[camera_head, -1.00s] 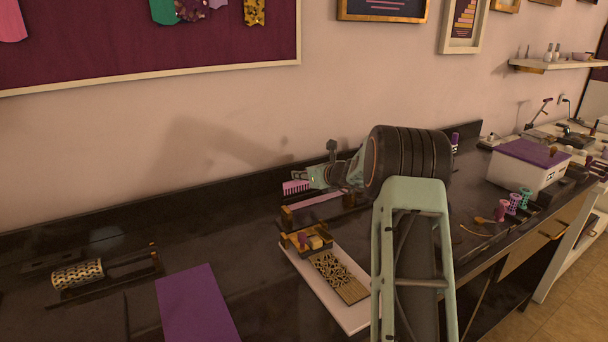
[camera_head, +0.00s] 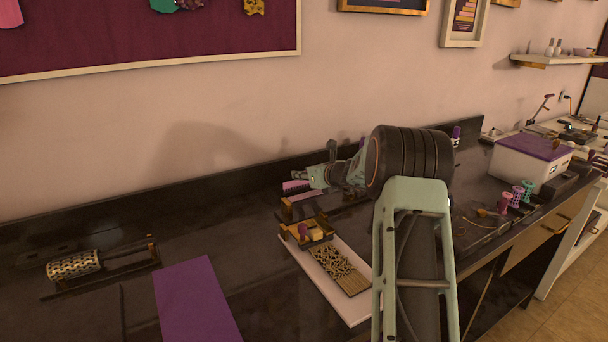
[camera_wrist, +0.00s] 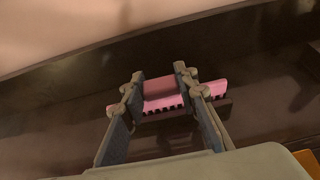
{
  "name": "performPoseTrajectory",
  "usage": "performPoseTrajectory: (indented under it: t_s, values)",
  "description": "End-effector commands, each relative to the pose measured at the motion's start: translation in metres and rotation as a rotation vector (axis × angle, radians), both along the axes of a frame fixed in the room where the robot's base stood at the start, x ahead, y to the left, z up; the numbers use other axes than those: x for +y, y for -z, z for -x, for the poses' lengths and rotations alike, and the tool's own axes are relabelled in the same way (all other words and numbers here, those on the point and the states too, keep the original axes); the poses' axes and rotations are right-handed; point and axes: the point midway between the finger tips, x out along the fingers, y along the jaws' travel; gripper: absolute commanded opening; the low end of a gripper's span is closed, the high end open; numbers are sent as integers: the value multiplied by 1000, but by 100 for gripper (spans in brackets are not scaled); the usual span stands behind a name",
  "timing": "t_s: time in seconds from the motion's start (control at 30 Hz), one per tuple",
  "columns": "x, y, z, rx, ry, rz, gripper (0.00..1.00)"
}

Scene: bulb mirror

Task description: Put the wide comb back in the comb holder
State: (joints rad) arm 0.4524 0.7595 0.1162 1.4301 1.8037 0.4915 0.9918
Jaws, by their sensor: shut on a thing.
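The wide comb (camera_head: 294,186) is pink, and my gripper (camera_head: 309,180) is shut on it near the back wall. In the wrist view the comb (camera_wrist: 164,95) lies crosswise between the two fingers (camera_wrist: 160,92), with its teeth toward the bottom of the picture and its ends sticking out past them. The comb holder (camera_head: 287,211), dark with gold end pieces, is just below and in front of the comb. A pink strip (camera_head: 304,196) shows along the holder. I cannot tell whether the comb touches the holder.
A purple mat (camera_head: 196,302) and a patterned roller on a stand (camera_head: 75,266) are to the left. A white box with purple lid (camera_head: 533,158) stands right.

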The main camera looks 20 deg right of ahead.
Motion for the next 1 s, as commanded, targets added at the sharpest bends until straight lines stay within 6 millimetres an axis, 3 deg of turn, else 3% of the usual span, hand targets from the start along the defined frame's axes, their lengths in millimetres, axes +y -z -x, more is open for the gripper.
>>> performPoseTrajectory:
  t_s: [0.4, 0.43, 0.6, 1.0]
  values:
    - [0, 5, 0, 0, 0, 0, 11]
    - [0, 5, 0, 0, 0, 0, 28]
    - [0, 5, 0, 0, 0, 0, 47]
    - [-2, 2, 6, 0, 1, -1, 48]
